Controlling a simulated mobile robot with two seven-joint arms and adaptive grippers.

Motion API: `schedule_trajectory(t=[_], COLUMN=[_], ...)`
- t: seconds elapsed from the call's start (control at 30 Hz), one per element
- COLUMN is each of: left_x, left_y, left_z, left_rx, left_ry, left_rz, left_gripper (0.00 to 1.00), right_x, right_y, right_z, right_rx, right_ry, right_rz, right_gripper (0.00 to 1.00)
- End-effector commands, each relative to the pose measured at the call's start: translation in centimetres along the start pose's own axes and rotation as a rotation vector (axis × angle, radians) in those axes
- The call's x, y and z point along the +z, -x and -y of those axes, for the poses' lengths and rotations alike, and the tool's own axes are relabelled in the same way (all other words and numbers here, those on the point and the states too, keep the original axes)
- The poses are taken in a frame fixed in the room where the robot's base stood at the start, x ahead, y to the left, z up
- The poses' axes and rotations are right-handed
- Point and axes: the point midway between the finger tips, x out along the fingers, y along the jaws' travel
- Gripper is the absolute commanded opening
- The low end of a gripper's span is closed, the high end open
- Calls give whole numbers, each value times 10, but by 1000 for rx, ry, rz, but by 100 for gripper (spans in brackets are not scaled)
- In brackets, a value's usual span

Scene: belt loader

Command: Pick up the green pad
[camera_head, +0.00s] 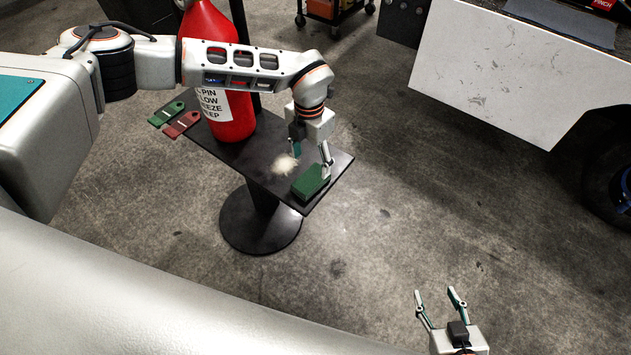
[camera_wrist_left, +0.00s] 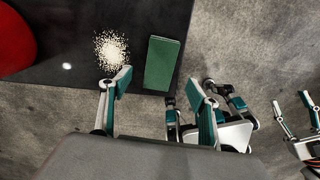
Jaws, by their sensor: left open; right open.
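The green pad (camera_head: 310,181) is a small block lying near the right end of a narrow black table (camera_head: 262,165). In the left wrist view the pad (camera_wrist_left: 162,63) lies ahead of the fingers, between their lines and nearer the right one. My left gripper (camera_head: 311,157) is open and empty just above the table, at the pad's far side in the head view. It also shows in the left wrist view (camera_wrist_left: 158,95); contact with the pad cannot be told. My right gripper (camera_head: 437,296) is open and empty over the floor at the lower right, away from the table.
A pale pile of grains (camera_head: 285,164) lies on the table beside the pad. A red extinguisher (camera_head: 231,118) stands further left, with a green tag (camera_head: 166,113) and a red tag (camera_head: 180,125). A white vehicle (camera_head: 515,75) is at upper right. The floor between is clear.

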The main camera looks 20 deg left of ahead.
Motion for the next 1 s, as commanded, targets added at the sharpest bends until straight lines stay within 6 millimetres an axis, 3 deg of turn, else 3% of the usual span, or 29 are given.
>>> schedule_trajectory(t=[0.43, 0.7, 0.97, 1.0], left_x=[-1, -3, -2, -2], left_y=[-36, -75, -77, -77], left_z=[-2, 1, 1, 1], left_rx=[8, 7, 8, 8], left_ry=[3, 3, 2, 2], left_rz=[-2, -5, 0, 0], left_gripper=[61, 61, 61, 53], right_x=[4, 12, 10, 9], right_y=[-2, -5, -4, -4], right_z=[6, 6, 1, 1], right_rx=[-4, -3, 5, 5], right_ry=[-7, -2, 4, 5], right_rz=[3, 11, 8, 7], right_gripper=[48, 48, 48, 48])
